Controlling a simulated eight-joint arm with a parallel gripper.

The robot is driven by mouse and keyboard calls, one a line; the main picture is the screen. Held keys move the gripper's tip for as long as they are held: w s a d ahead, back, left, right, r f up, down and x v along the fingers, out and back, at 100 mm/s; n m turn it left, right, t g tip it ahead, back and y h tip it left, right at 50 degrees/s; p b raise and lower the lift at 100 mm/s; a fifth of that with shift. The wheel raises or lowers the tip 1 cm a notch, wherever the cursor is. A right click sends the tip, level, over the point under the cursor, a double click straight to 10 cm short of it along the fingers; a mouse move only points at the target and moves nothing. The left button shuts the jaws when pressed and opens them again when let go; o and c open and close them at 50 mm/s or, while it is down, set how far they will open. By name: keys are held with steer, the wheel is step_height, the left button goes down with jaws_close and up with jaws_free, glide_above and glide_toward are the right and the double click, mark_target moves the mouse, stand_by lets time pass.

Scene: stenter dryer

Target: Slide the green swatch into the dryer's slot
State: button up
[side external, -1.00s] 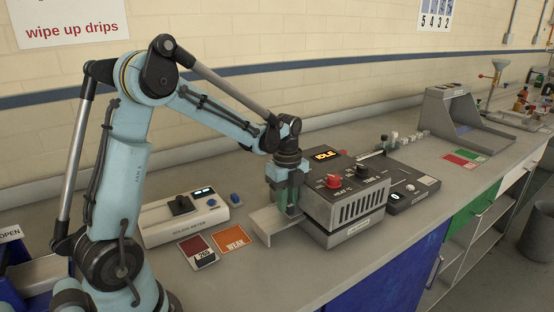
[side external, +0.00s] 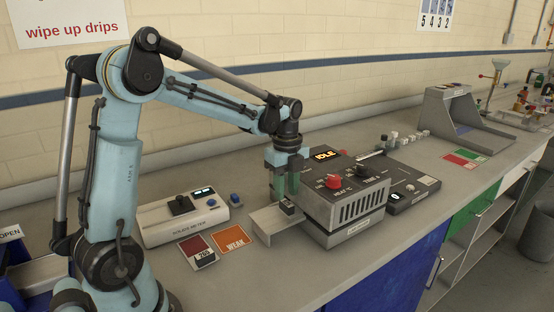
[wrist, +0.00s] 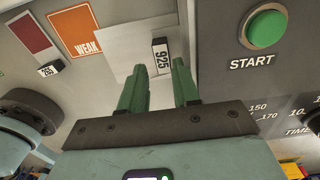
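The dryer (side external: 352,222) is a grey box with a red knob, and its display reads IDLE. A pale feed ledge (side external: 266,222) sticks out from its left side. A small dark tag (side external: 287,207) stands at the ledge's dryer end; in the wrist view this tag (wrist: 160,56) reads 925. No green cloth shows beside the tag, and the slot itself is hidden. My gripper (side external: 286,198) is just above the tag, its green fingers apart with nothing between them. In the wrist view my gripper (wrist: 160,75) has a clear gap, with the tag beyond the fingertips.
A red swatch (side external: 194,245) tagged 265 and an orange WEAK card (side external: 230,239) lie left of the ledge. A white meter (side external: 184,217) stands behind them. A green START button (wrist: 266,28) is on the dryer.

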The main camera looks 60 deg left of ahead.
step_height(320, 180, up, 8)
steer(key=s+d+f+n+t, duration=0.3)
steer(key=s+d+n+t, duration=0.4)
steer(key=n, duration=1.1)
steer(key=s+d, duration=0.3)
steer(key=d, duration=0.2)
steer(key=shift+f, duration=0.4)
